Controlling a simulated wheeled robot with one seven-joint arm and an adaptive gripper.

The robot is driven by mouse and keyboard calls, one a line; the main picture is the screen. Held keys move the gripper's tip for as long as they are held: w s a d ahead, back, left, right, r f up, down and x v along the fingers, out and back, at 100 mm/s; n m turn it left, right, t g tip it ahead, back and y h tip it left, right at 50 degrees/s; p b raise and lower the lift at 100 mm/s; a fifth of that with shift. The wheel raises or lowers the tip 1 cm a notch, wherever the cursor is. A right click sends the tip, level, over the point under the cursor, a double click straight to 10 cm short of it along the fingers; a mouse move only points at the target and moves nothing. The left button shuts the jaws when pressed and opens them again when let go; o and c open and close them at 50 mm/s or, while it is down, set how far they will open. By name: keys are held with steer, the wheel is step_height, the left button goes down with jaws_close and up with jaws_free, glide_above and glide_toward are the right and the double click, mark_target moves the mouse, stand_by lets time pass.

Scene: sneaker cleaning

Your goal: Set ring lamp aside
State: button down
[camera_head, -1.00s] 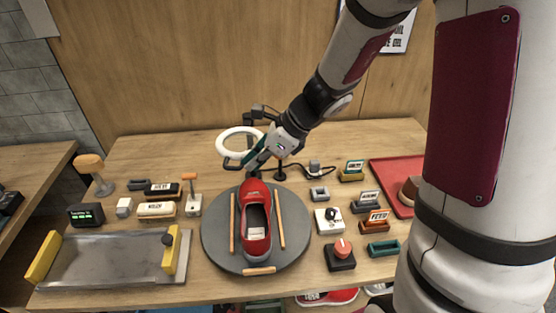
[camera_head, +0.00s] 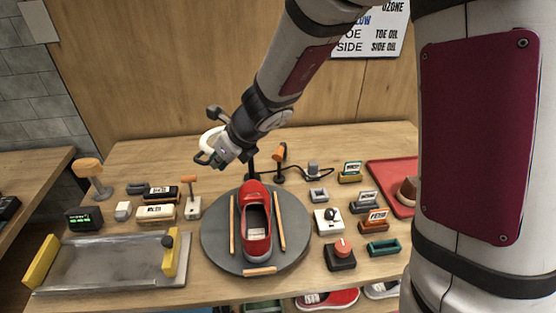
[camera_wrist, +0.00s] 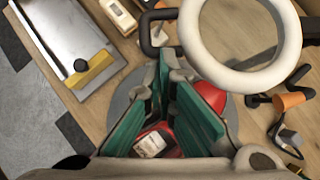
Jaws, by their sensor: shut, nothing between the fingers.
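The ring lamp (camera_head: 209,138) shows its white ring at the back left of the turntable in the head view, partly hidden behind my arm. In the wrist view the white ring (camera_wrist: 203,45) is large and close, beside and beyond my fingers. A black loop handle (camera_wrist: 148,40) is next to the ring. My gripper (camera_head: 216,160) is at the ring's lower right side in the head view. In the wrist view its green-padded fingers (camera_wrist: 173,62) are together with nothing between them. I cannot tell whether they touch the lamp.
A red sneaker (camera_head: 258,215) sits on the round grey turntable (camera_head: 215,235) below my gripper. An orange-topped black stand (camera_head: 280,155) is right of my wrist. A metal tray (camera_head: 105,262) is front left. Several small blocks and labelled holders stand right, with a red tray (camera_head: 378,172).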

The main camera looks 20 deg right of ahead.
steer(key=w+a+m+t+h, duration=0.1)
steer(key=w+a+m+h, duration=0.4)
steer(key=w+a+m, duration=0.4)
steer(key=shift+w+a+m+t+h, duration=0.35)
steer(key=shift+w+a, duration=0.25)
steer(key=shift+w, duration=3.15)
steer(key=shift+s+p, duration=0.1)
steer(key=shift+p, duration=0.2)
